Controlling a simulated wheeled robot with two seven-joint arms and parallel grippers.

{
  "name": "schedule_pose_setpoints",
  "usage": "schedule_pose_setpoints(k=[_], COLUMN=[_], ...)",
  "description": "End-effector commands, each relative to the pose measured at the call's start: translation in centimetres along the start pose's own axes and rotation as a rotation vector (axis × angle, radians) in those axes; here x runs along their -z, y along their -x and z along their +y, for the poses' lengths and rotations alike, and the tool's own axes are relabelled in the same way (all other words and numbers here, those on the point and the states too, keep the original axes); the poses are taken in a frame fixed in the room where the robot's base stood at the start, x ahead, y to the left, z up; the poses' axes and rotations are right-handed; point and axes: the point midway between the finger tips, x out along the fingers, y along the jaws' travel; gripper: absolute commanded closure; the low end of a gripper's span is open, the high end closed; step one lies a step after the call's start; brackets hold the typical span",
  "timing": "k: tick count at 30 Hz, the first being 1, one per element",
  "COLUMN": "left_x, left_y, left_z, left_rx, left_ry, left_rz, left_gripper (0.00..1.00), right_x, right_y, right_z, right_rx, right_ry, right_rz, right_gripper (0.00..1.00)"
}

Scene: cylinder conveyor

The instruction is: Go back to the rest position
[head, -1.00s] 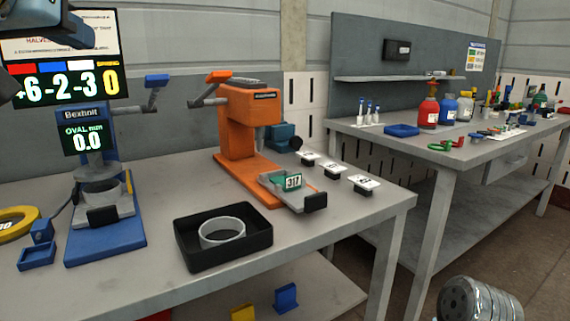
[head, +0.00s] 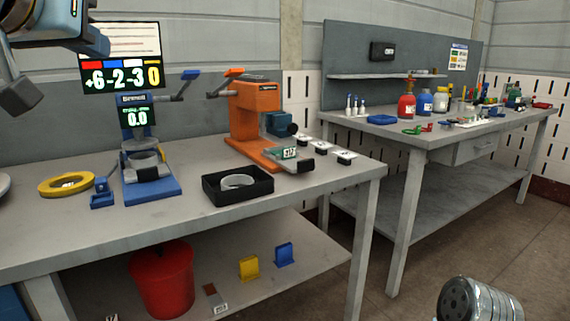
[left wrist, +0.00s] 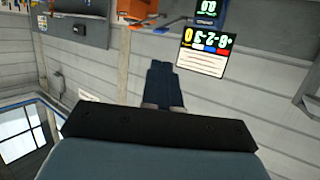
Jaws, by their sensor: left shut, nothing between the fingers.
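My left gripper (head: 20,96) hangs at the upper left edge of the head view, in the air above the near workbench. In the left wrist view its dark fingers (left wrist: 163,86) lie together, with nothing between them. My right gripper is not in view; a rounded metal part of my own body shows at the lower right of the head view.
The near workbench (head: 320,195) carries a blue gauge stand (head: 155,188), an orange press (head: 255,115), a black tray (head: 215,192) with a grey ring (head: 238,181), and a yellow ring (head: 55,190). A red bucket (head: 165,280) stands below. Floor is clear at right.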

Motion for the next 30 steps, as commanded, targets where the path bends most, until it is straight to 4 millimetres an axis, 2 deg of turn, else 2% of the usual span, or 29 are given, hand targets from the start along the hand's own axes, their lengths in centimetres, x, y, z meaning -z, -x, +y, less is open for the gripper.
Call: schedule_pose_setpoints(k=[8, 14, 17, 20, 23, 26, 27, 29, 30], left_x=[-1.9, -5.0, -7.5, -11.3, -16.8, -23.0, -25.7, -29.9, -32.8], left_y=[-4.8, -10.3, -13.9, -18.4, -23.2, -27.3, -28.7, -30.5, -31.5], left_z=[2.1, 4.6, 6.1, 8.1, 10.2, 12.1, 12.8, 13.7, 14.3], left_rx=[-0.036, -0.084, -0.119, -0.166, -0.226, -0.284, -0.307, -0.338, -0.358], left_ry=[-0.043, -0.086, -0.108, -0.130, -0.141, -0.139, -0.132, -0.118, -0.108], left_rz=[-0.052, -0.117, -0.162, -0.225, -0.304, -0.386, -0.420, -0.471, -0.506], left_gripper=[1.00, 1.00, 1.00, 1.00, 1.00, 1.00, 1.00, 1.00, 1.00], right_x=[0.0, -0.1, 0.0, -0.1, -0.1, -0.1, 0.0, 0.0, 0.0], right_y=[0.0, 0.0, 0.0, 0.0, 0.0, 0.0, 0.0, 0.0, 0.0], right_z=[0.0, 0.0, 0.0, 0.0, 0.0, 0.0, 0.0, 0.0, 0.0], right_rx=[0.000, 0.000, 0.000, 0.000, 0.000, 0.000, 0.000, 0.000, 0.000], right_ry=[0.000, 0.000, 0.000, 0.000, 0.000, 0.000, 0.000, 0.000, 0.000], right_rz=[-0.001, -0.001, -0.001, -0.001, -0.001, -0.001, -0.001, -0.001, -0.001], right_gripper=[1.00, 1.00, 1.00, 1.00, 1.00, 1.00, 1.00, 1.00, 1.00])
